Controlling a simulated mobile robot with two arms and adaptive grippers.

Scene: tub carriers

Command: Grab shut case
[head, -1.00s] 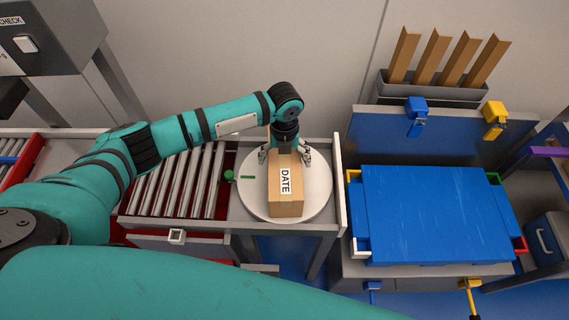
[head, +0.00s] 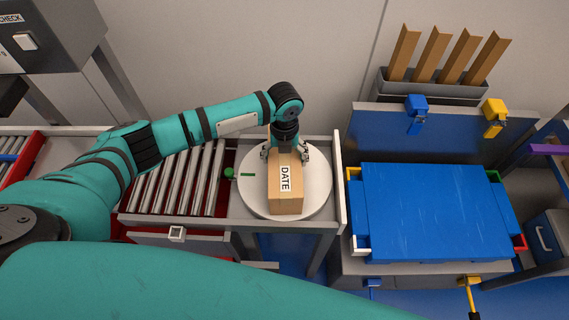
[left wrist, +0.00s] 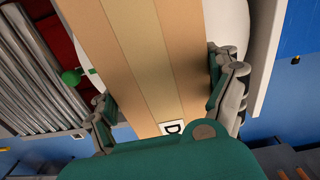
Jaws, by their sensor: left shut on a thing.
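The shut case is a brown cardboard box (head: 286,203) with a white label reading DATE. It sits on a round white turntable (head: 318,190). My left gripper (head: 285,155) is over the far end of the box, with a finger on each side, shut on it. In the left wrist view the box (left wrist: 150,60) runs between the two fingers, with a tape strip along its top and part of the label showing. My right gripper is not in view.
A roller conveyor (head: 180,185) lies left of the turntable, with a green knob (head: 229,174) between them.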

